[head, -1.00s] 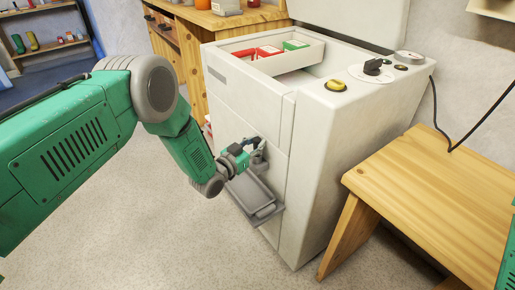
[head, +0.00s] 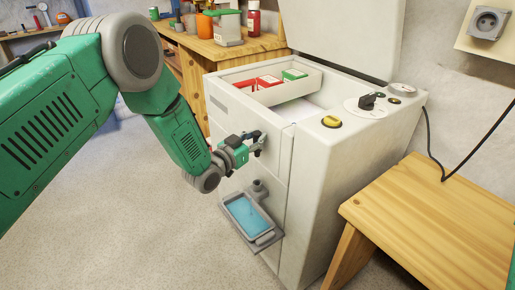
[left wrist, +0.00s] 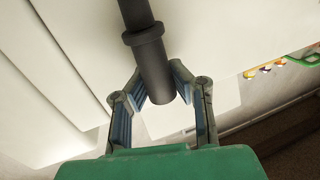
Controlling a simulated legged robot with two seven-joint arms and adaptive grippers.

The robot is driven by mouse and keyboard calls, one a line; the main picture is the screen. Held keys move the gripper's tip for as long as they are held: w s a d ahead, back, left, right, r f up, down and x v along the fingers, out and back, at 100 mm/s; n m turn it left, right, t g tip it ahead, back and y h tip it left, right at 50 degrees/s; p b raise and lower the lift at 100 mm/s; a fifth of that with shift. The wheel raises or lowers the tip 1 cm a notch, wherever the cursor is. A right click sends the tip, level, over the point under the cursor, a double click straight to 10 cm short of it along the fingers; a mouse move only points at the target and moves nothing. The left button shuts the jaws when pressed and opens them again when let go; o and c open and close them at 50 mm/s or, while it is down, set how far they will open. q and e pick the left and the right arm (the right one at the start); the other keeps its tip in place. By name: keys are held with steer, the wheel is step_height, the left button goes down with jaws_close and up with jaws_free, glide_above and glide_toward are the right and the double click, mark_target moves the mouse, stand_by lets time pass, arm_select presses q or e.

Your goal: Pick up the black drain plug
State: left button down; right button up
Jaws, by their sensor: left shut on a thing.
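The black drain plug (left wrist: 150,60) is a dark cylinder with a raised collar in the left wrist view. Its near end lies between the fingers of my left gripper (left wrist: 162,100), which is shut on it. In the head view, my left gripper (head: 257,145) is in front of the white machine's front face, above the grey drain spout (head: 258,188). The plug is small and dark there, hard to tell from the fingers. The spout's opening is clear of the gripper. My right gripper is out of view.
A grey tray (head: 226,210) holding blue liquid sits under the spout. A wooden bench (head: 440,210) stands at the right. The floor at lower left is clear.

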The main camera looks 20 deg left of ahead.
arm_select(q)
step_height(320, 180, up, 14)
steer(key=p, duration=0.3)
steer(key=shift+r, duration=0.2)
stand_by(1.0)
